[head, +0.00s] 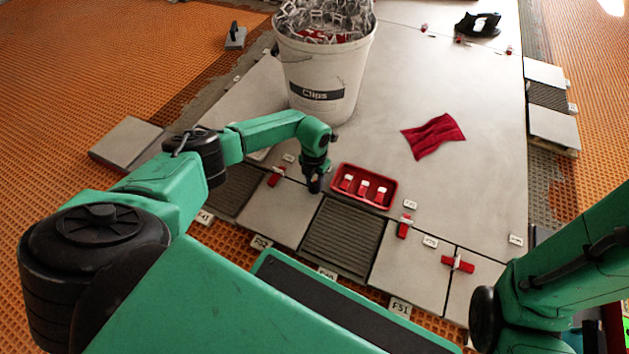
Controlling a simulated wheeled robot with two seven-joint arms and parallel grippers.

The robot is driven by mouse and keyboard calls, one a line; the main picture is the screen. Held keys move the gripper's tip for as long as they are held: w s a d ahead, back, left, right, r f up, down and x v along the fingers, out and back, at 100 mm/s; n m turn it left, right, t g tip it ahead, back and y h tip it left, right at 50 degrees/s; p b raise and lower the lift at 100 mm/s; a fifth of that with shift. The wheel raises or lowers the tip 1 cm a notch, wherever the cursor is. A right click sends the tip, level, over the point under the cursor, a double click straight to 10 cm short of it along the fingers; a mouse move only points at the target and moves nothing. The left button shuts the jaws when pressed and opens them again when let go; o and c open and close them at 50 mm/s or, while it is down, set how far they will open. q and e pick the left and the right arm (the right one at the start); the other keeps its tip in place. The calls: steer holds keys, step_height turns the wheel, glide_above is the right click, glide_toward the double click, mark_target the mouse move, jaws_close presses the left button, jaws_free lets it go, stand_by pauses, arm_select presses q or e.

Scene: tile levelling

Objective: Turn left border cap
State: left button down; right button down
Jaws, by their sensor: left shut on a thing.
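My left gripper (315,188) points down at a joint between the grey tiles, just left of the red tray. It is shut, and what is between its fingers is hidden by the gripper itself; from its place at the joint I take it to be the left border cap. A red cap (277,176) stands at a joint to the left of the gripper. Another red cap (404,226) and a red cross-shaped cap (458,264) stand on joints to the right. My right arm comes in at the right edge, and its gripper is out of view.
A red tray (394,197) with several red and white pieces lies close right of my left gripper. A white bucket (324,90) of clips stands behind it. A red cloth (433,137) and a black tool (478,24) lie on the tiles. Ribbed mortar (340,240) shows in front.

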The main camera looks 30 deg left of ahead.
arm_select(q)
steer(key=shift+m, duration=1.9)
steer(key=c, duration=0.5)
jaws_free()
